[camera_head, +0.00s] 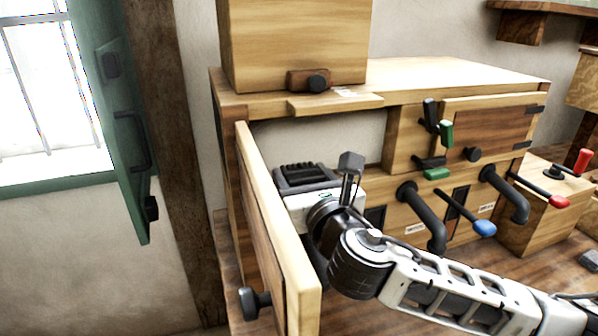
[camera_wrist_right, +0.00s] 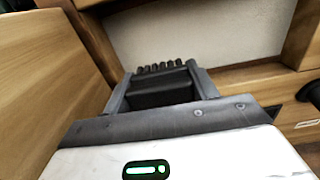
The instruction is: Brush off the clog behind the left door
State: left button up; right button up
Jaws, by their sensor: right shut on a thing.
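The left door (camera_head: 278,225) is a wooden panel standing open at the front left of the wooden cabinet, with a dark knob (camera_head: 254,302) low on its outer face. It also shows at the left of the right wrist view (camera_wrist_right: 45,85). My right gripper (camera_head: 306,180) reaches into the opening beside the door. It is shut on a black brush (camera_wrist_right: 160,88), whose several dark tufts point away from me, toward the pale back of the opening (camera_wrist_right: 200,35). I cannot make out any clog; the lower inside is hidden by my arm and the door. My left gripper is out of view.
A wooden ledge (camera_head: 335,104) sits above the opening. To the right are a closed door (camera_head: 493,132), green-handled levers (camera_head: 446,132), dark curved pipes (camera_head: 423,218) and a blue-tipped lever (camera_head: 483,228). A green shutter (camera_head: 125,130) hangs at the left by the window.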

jog(key=shift+v, duration=1.5)
